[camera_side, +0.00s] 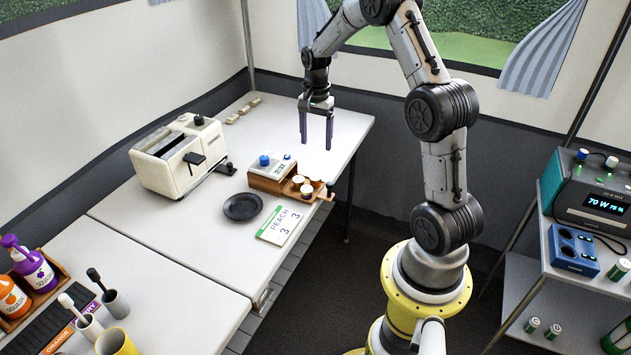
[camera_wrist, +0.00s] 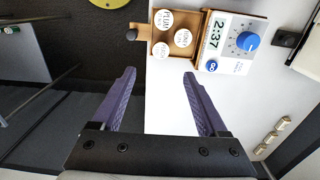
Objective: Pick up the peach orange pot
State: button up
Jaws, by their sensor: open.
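Three small pots (camera_side: 306,190) with white lids stand in a wooden tray on the front side of a timer box. In the wrist view the lids carry small print: one pot (camera_wrist: 164,19) at upper left, one (camera_wrist: 183,38) at right and one (camera_wrist: 160,50) at lower left. The print is too small to tell surely which pot is peach orange. My gripper (camera_side: 316,146) is open and empty, pointing down above the far end of the table, behind the tray. In the wrist view its purple fingers (camera_wrist: 159,73) are apart, below the pots.
The timer box (camera_side: 271,167) has a blue knob and adjoins the tray. A dark plate (camera_side: 242,207) and a card reading PEACH (camera_side: 280,223) lie nearby. A cream toaster-like machine (camera_side: 180,158) stands left. Small blocks (camera_side: 243,110) lie at the back edge. The table's far right is clear.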

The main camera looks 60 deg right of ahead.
aim_at(316, 177)
notch_tip(316, 177, down, 13)
jog(key=shift+w, duration=0.1)
dwell(0.5)
grip_shut()
jog(key=shift+r, duration=0.1)
dwell(0.3)
